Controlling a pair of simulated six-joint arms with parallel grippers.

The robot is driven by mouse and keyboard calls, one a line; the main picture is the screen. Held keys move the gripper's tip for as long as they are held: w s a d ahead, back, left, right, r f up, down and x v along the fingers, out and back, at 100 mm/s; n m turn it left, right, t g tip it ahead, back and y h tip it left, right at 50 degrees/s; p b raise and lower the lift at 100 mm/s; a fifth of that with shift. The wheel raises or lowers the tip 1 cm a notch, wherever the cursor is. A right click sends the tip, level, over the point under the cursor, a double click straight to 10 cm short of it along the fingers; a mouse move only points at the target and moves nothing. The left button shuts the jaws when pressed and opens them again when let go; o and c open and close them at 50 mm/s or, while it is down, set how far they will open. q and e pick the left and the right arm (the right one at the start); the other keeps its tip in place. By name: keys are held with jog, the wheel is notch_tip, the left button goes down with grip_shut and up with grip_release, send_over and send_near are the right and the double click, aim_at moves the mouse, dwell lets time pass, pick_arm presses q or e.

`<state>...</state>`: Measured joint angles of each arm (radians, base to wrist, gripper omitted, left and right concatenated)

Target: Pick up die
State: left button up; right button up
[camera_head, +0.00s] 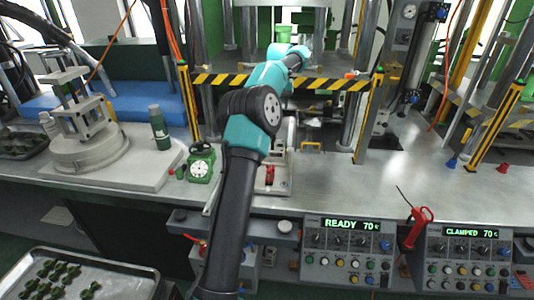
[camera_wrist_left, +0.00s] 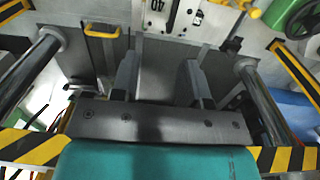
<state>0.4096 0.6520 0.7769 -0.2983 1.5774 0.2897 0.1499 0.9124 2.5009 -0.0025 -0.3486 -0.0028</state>
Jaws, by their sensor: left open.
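My left arm comes up from the bottom middle of the head view and bends into the central press frame. Its gripper is hidden there behind the arm. In the left wrist view my left gripper (camera_wrist_left: 160,82) is open, its two dark fingers wide apart with only bare grey surface between them. A pale metal block (camera_wrist_left: 190,17) with dark markings lies beyond the fingertips at the top edge, partly cut off. It may be the die; I cannot tell for sure. My right gripper is not in view.
A yellow-black striped bar (camera_head: 225,80) crosses the press front. Steel columns (camera_wrist_left: 30,72) flank the gripper, and a yellow handle (camera_wrist_left: 102,31) stands nearby. A green dial gauge (camera_head: 201,165) and a pale fixture (camera_head: 90,150) are on the left bench. The right bench (camera_head: 425,180) has free room.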

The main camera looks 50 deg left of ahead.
pick_arm(q)
jog(key=shift+s+a+r, duration=0.55)
jog(key=shift+a+r, duration=0.1)
jog(key=shift+a, duration=0.15)
jog(key=shift+f, duration=0.1)
send_near(274, 138)
notch_tip(274, 138, down, 5)
jog(key=shift+w+f, duration=0.1)
jog(key=shift+f, duration=0.1)
jog(key=shift+f, duration=0.1)
jog(key=shift+a+f, duration=0.15)
jog(key=shift+f, duration=2.4)
jog(key=shift+c, duration=0.2)
